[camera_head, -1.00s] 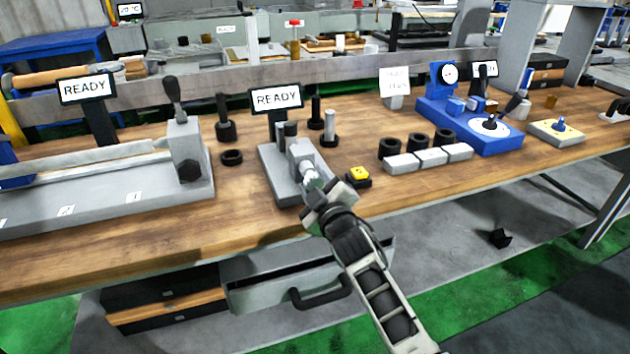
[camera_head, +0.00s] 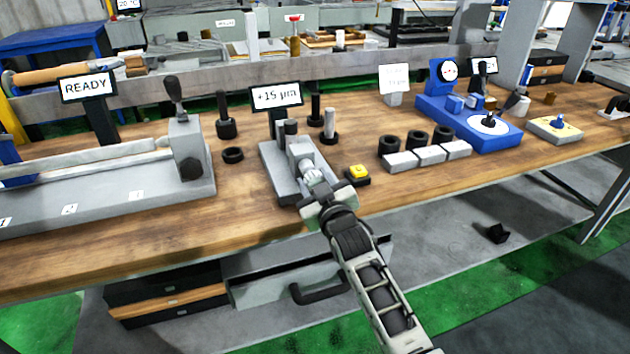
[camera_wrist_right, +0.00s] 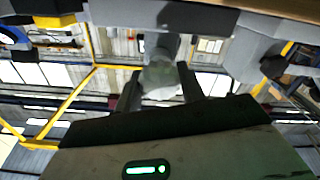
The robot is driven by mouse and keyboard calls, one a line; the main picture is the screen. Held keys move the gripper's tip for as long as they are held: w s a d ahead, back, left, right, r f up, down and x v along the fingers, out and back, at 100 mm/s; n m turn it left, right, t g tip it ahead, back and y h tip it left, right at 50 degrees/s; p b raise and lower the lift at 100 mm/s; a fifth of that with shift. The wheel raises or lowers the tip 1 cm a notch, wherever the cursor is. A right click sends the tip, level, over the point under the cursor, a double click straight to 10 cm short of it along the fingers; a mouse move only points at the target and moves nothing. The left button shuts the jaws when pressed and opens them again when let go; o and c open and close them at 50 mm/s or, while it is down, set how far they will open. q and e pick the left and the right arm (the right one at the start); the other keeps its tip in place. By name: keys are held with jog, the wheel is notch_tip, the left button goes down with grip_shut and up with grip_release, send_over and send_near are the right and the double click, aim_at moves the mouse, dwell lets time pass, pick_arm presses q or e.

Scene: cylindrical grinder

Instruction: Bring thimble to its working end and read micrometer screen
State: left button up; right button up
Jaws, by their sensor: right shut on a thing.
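The micrometer stand (camera_head: 281,165) is a grey fixture on the wooden bench, left of centre in the head view. Its screen (camera_head: 276,96) reads "+15 µm". The thimble (camera_head: 313,179) is a pale cylinder at the front of the fixture. My right gripper (camera_head: 322,195) is shut on the thimble from the front. In the right wrist view the thimble (camera_wrist_right: 160,78) sits between the two dark fingers. A dark upright cylinder stands in the fixture behind the thimble. My left gripper is not in view.
A yellow button (camera_head: 358,173) is just right of the thimble. Grey blocks with black rings (camera_head: 428,154) and a blue gauge stand (camera_head: 470,112) are farther right. A long grey fixture (camera_head: 120,185) with a "READY" screen (camera_head: 87,87) is at the left. An open drawer (camera_head: 290,275) hangs below the bench.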

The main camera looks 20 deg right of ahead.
jog(key=shift+f, duration=0.1)
jog(key=o, duration=1)
jog(key=s, duration=1.6)
jog(key=shift+d, duration=0.3)
jog(key=s+a+f+g+y, duration=0.1)
jog(key=s+f+g, duration=0.1)
jog(key=s+f, duration=0.3)
jog(key=s+a+f+m+g, duration=0.1)
jog(key=s+a+f+g, duration=0.1)
jog(key=s+f, duration=0.3)
jog(key=s+a+f+g+y, duration=0.1)
jog(key=s+f+g, duration=0.2)
jog(key=s+f, duration=0.2)
jog(key=shift+s+a+g+y, duration=0.25)
jog(key=shift+s+g+y, duration=0.05)
jog(key=shift+s, duration=0.35)
